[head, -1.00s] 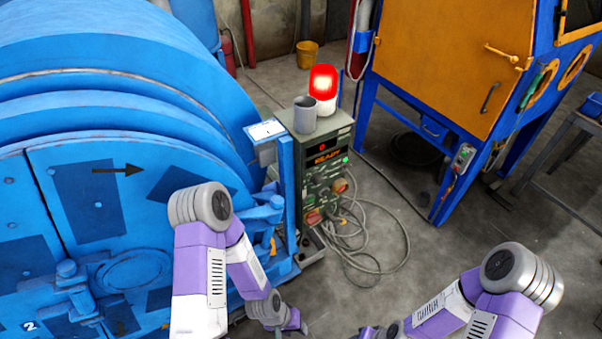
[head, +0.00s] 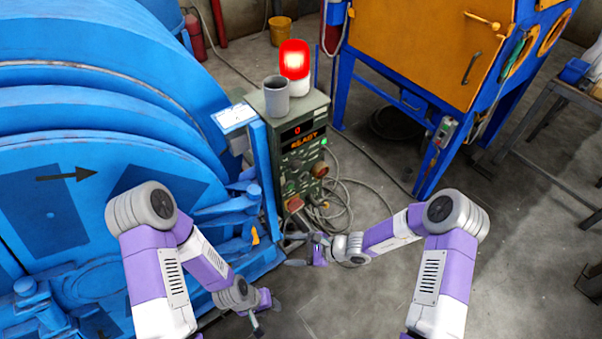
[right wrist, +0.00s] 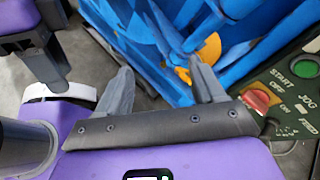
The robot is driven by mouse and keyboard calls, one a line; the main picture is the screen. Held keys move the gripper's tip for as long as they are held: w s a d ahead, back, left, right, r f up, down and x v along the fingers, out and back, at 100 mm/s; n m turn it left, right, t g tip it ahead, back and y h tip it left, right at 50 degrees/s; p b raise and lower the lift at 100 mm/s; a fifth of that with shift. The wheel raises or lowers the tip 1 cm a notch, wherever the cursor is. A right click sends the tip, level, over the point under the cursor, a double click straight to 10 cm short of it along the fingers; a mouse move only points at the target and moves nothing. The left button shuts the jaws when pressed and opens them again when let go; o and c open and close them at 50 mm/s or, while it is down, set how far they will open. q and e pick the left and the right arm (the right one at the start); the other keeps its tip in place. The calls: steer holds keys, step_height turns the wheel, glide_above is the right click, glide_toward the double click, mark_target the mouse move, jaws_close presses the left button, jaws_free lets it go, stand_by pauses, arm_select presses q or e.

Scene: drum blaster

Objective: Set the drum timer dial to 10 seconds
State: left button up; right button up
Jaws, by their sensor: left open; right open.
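The grey-green control box (head: 303,150) stands beside the blue drum (head: 90,110). Its display reads 0 and READY in the head view. Below are small knobs and switches, too small there to tell which is the timer dial. My right gripper (head: 303,248) is open and empty, low in front of the box. In the right wrist view its two grey fingers (right wrist: 162,90) are spread, with the panel (right wrist: 290,90) at the right. A red switch (right wrist: 258,101) there sits by START, OFF, ON, JOG and FEED labels. My left gripper (head: 262,312) is open, lower and nearer.
A lit red lamp (head: 294,62) and a grey cup (head: 276,97) stand on the box. Grey cables (head: 355,200) lie coiled on the floor beside it. An orange cabinet (head: 420,50) on blue legs stands behind right.

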steer(key=w+d+r+m+t, duration=0.1)
steer(key=w+r+m+t, duration=0.4)
steer(key=w, duration=0.5)
steer(key=m+t+h+b, duration=0.1)
steer(key=m+t+h, duration=0.1)
steer(key=m+t, duration=0.4)
glide_toward(299, 168)
steer(key=w+a+n+t, duration=0.1)
steer(key=x, duration=0.2)
steer(key=b+x, duration=0.1)
steer(key=x, duration=0.4)
steer(key=shift+a+f+b, duration=0.15)
steer(key=shift+f+b, duration=0.15)
steer(key=shift+b, duration=0.05)
steer(key=c, duration=1)
steer(key=shift+c, duration=0.2)
